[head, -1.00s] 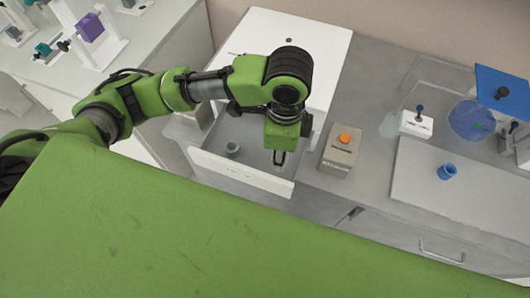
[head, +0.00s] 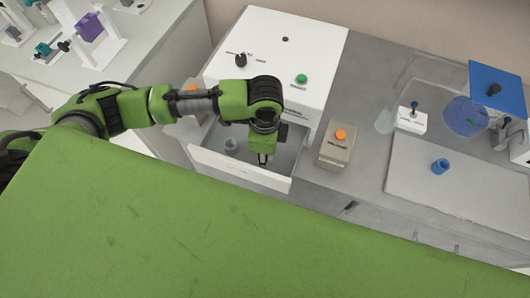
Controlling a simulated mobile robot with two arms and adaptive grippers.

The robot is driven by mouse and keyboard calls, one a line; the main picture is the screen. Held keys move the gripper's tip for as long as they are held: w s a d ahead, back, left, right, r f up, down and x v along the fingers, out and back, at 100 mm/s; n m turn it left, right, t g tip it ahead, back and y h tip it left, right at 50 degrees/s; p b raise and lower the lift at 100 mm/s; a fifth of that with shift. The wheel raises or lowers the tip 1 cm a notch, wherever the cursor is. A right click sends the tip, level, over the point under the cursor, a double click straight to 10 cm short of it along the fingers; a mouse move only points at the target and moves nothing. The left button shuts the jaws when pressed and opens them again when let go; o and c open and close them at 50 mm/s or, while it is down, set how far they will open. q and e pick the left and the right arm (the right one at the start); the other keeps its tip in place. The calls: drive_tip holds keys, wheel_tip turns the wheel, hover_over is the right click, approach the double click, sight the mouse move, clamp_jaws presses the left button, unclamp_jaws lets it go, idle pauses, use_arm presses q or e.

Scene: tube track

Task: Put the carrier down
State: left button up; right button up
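My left gripper (head: 263,158) points down over the open drawer (head: 240,170) of a white machine. Its fingers are small and dark, near the drawer's front panel. I cannot tell whether they are open or shut, or whether anything is between them. A small grey round cup (head: 231,145) stands in the drawer, to the left of the gripper and apart from it. I cannot make out for certain which thing is the carrier. A blue cup (head: 440,166) stands on a pale board (head: 465,190) at the right. My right gripper is not in view.
The white machine (head: 310,50) has a black knob (head: 240,60) and a green button (head: 301,79). A grey box with an orange button (head: 340,134) stands right of the drawer. A blue panel (head: 498,85) and a small white block (head: 412,122) are at the far right.

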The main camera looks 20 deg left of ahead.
use_arm(q)
drive_tip(key=shift+f, duration=0.15)
drive_tip(key=o, duration=1.1)
drive_tip(key=shift+c, duration=0.2)
wheel_tip(320, 180, up, 12)
drive_tip(key=b, duration=0.2)
drive_tip(key=shift+r, duration=0.2)
